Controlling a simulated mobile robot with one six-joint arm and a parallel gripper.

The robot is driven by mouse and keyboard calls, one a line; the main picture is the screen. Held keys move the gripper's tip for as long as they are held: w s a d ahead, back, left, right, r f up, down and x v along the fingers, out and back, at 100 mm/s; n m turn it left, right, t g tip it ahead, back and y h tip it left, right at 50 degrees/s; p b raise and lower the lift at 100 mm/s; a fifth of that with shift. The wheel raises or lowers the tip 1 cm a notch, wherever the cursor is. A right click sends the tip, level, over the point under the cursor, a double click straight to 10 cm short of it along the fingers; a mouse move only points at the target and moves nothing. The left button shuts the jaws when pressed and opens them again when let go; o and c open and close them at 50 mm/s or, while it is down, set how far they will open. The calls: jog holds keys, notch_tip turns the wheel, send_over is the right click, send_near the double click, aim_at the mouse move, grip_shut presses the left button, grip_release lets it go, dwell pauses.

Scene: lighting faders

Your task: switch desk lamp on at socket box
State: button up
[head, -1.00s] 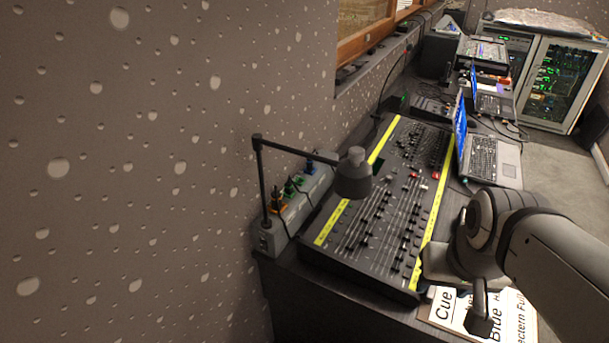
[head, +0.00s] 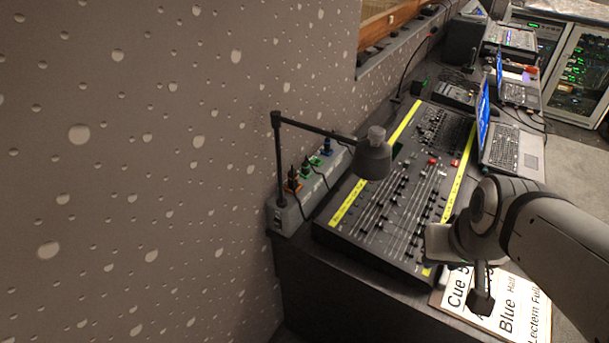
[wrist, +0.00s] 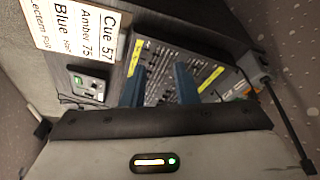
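The desk lamp (head: 374,158), dark with a thin post and arm, stands at the wall end of the desk in the head view. No glow shows on it. The socket box (head: 289,216) is a long grey strip along the wall, with orange, green and blue plugs in its top. Its switch cannot be made out. In the wrist view the lamp (wrist: 254,70) is at the right, with coloured plugs near it. My gripper (wrist: 158,84) has its two blue fingers apart with nothing between them. It is apart from the socket box; in the head view its fingers are not clear.
A fader console (head: 390,200) with yellow strips lies between my arm and the socket box. A cue card (head: 500,305) lies at the desk's front. A laptop (head: 510,150) stands beyond. The wrist view also shows a grey panel (wrist: 88,84) with a green part.

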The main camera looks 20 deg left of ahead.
jog(key=w+a+f+n+t+b, duration=0.1)
jog(key=w+a+f+n, duration=0.1)
jog(key=w+a+f, duration=0.1)
jog(key=w+a+f+n+t+y+b, duration=0.1)
jog(key=w+a+f+b, duration=0.1)
jog(key=a, duration=0.2)
jog(key=w+a+f+n+t+y+b, duration=0.1)
jog(key=w+a+f+n, duration=0.1)
jog(key=w+a+f, duration=0.1)
jog(key=shift+w+a+f+n+b, duration=0.15)
jog(key=shift+w+f+n+b, duration=0.15)
jog(key=shift+w+f, duration=0.05)
grip_shut()
jog(key=w+a+f+n+t+y+b, duration=0.25)
jog(key=w+a+f+n+b, duration=0.2)
jog(key=a+f, duration=0.4)
jog(key=s+a+f+n+t+y+b, duration=0.2)
jog(key=s+a+f+n+t+b, duration=0.1)
jog(key=s+a+f+n+b, duration=0.1)
jog(key=s+a+f+n+t+y+b, duration=0.2)
jog(key=s+a+f+n+t+b, duration=0.2)
jog(key=a+n, duration=0.5)
jog(key=shift+s+a+f+b, duration=0.45)
jog(key=shift+a+f+b, duration=0.2)
jog(key=shift+a+f, duration=0.35)
jog(key=shift+r+t, duration=0.1)
jog(key=shift+t, duration=0.15)
